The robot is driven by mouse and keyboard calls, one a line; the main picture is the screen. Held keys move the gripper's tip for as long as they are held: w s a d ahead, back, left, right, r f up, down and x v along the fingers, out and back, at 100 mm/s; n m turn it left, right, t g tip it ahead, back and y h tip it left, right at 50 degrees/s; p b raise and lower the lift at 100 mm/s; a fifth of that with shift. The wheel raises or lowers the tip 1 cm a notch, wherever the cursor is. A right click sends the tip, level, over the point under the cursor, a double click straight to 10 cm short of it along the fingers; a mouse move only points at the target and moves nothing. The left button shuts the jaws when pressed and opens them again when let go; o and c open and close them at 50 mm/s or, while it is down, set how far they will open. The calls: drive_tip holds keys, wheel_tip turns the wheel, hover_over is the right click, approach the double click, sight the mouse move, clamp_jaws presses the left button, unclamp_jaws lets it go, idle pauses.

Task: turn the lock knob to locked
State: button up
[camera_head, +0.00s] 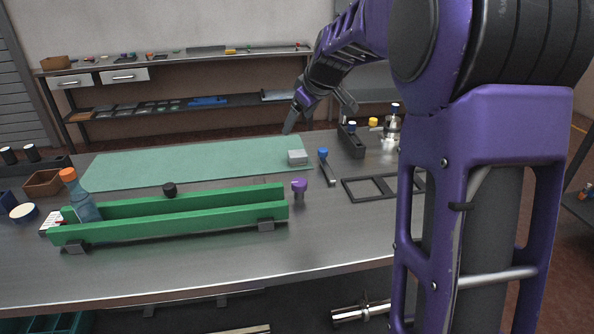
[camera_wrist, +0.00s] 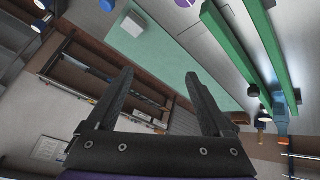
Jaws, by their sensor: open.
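I cannot tell for sure which piece is the lock knob. A purple-capped knob (camera_head: 299,186) stands at the right end of a green two-walled trough (camera_head: 190,221); its purple top also shows at the top edge of the wrist view (camera_wrist: 185,3). A black round knob (camera_head: 170,189) stands behind the trough's far wall. No lock marking is legible. My gripper (camera_head: 318,118) is open and empty, raised above the far side of the table, apart from both knobs. In the wrist view my gripper (camera_wrist: 159,73) shows two spread fingers with nothing between them.
A green mat (camera_head: 200,165) covers the back of the table. A grey block (camera_head: 297,157), a blue-topped tool (camera_head: 323,166) and a black frame (camera_head: 365,188) lie to the right. An orange-capped bottle (camera_head: 82,198) stands at the trough's left end. The front table strip is clear.

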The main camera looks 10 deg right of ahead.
sight(300, 182)
drive_tip(key=s+d+f+n+g+y, duration=0.1)
drive_tip(key=s+d+f+g, duration=0.1)
drive_tip(key=s+d+g, duration=0.25)
drive_tip(key=shift+t, duration=0.45)
drive_tip(key=x, duration=0.5)
drive_tip(key=b+x, duration=0.1)
drive_tip(key=x, duration=1.1)
drive_tip(key=shift+w+d+f, duration=0.2)
drive_tip(key=shift+w+d, duration=0.1)
drive_tip(key=shift+d, duration=0.05)
drive_tip(key=shift+c, duration=0.2)
clamp_jaws()
